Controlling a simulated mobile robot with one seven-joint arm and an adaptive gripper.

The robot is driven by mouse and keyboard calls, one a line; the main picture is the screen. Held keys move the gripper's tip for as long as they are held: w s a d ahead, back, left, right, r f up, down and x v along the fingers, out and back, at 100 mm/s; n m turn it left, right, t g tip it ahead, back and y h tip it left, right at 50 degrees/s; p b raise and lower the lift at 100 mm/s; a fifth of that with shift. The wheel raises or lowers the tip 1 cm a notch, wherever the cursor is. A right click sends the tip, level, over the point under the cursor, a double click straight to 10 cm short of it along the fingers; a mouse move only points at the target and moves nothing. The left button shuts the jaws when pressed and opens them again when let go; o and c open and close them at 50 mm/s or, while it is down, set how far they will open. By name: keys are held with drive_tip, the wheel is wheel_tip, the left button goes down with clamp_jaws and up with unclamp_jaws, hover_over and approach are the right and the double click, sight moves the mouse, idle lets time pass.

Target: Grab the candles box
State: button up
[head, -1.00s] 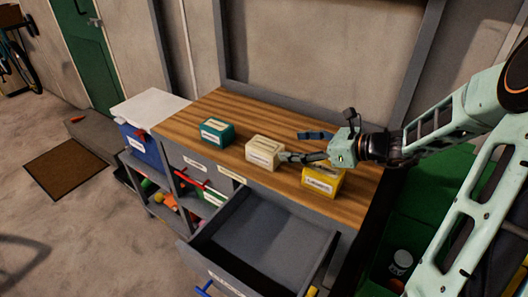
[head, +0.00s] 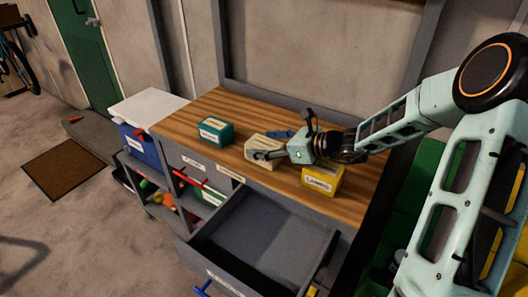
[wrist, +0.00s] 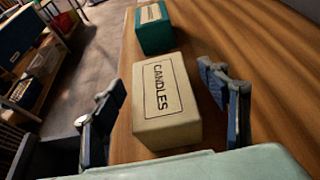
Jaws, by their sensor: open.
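The candles box (head: 261,146) is cream coloured and stands on the wooden worktop, between a teal box and a yellow box. In the wrist view the candles box (wrist: 166,101) shows its "CANDLES" label on top. My gripper (head: 268,144) is open at the box. In the wrist view its two fingers (wrist: 163,108) stand apart, one on each side of the near part of the box. A gap shows on both sides, and I cannot tell that either finger touches it. In the head view the near finger hides part of the box.
The teal box (head: 215,131) stands to the left on the worktop (head: 190,110), and the yellow box (head: 323,180) to the right, near my wrist. An open, empty-looking grey drawer (head: 262,240) juts out below the front edge. Clear worktop lies behind the boxes.

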drive_tip(key=c, duration=1.3)
drive_tip(key=shift+r, duration=0.15)
